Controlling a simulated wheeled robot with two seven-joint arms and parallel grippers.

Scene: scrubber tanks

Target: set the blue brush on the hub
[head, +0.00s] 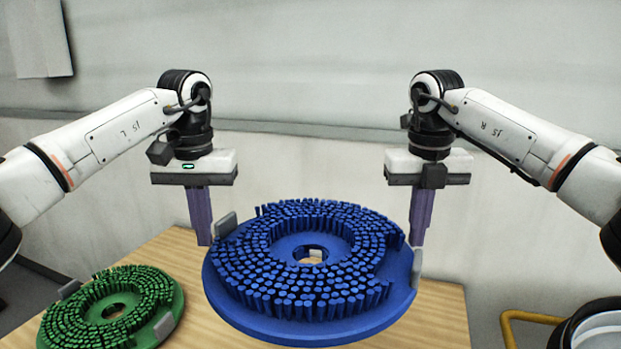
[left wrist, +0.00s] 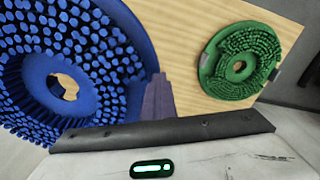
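The blue brush (head: 252,312) is a wide round disc with bristles facing up, a center hole and two grey tabs. It looks raised above the table between my two grippers. My left gripper (head: 202,243) has its purple fingers close together at the brush's left edge, beside a grey tab. My right gripper (head: 419,243) has its fingers close together at the right edge, just above the other tab. The exact contact is hidden at both edges. In the left wrist view, the brush (left wrist: 38,72) is close, with a purple finger (left wrist: 158,98) at its rim. I cannot make out a hub.
A green brush (head: 112,305) lies bristles up on the wooden table (head: 170,255), at the left. It also shows in the left wrist view (left wrist: 240,68). A yellow tube (head: 530,317) and a round grey-white container (head: 597,325) are at the lower right. A pale wall stands behind.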

